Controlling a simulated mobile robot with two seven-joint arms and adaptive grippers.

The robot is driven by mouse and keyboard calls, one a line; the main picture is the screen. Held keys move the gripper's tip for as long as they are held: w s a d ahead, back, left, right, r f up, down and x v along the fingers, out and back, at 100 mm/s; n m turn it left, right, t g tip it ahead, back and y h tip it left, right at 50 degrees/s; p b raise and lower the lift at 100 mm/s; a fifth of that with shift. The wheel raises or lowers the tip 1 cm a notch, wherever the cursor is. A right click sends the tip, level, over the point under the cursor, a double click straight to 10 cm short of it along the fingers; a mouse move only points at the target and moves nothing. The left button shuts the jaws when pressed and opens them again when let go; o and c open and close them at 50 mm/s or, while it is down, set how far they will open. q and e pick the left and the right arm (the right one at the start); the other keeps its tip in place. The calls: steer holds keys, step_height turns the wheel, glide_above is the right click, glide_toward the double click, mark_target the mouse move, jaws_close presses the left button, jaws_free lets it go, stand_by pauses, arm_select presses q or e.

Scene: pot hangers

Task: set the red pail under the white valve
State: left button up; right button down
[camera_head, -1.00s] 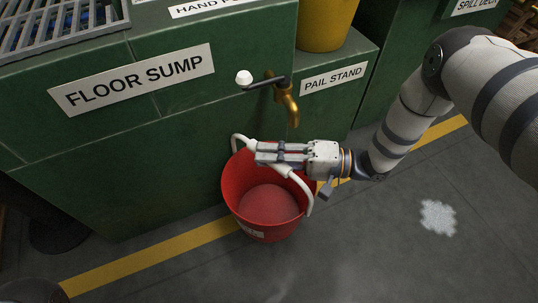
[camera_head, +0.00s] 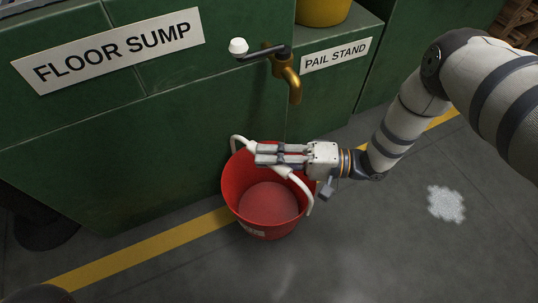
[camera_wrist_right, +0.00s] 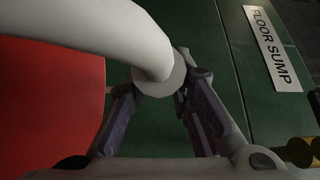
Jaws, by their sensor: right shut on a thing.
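The red pail (camera_head: 265,205) has a white tubular handle (camera_head: 303,190) and shows empty inside. My right gripper (camera_head: 260,154) is shut on the handle over the pail's rim; the grip also shows in the right wrist view, on the handle (camera_wrist_right: 115,35) beside the red pail wall (camera_wrist_right: 45,100). The valve is a brass tap (camera_head: 291,80) with a dark lever and white knob (camera_head: 238,46), on the green sump front. The pail is below the spout in the picture and nearer to me. I cannot tell whether its base touches the floor. My left gripper is out of view.
The green FLOOR SUMP cabinet (camera_head: 150,160) stands behind the pail. A yellow pail (camera_head: 322,10) sits on the green PAIL STAND (camera_head: 352,28) to the right. A yellow line (camera_head: 135,258) crosses the grey floor. A pale patch (camera_head: 446,204) lies on open floor at right.

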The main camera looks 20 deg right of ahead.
steer(key=shift+f+b, duration=0.5)
steer(key=c, duration=1.3)
jaws_free()
steer(key=shift+c, duration=0.2)
steer(key=shift+f, duration=0.1)
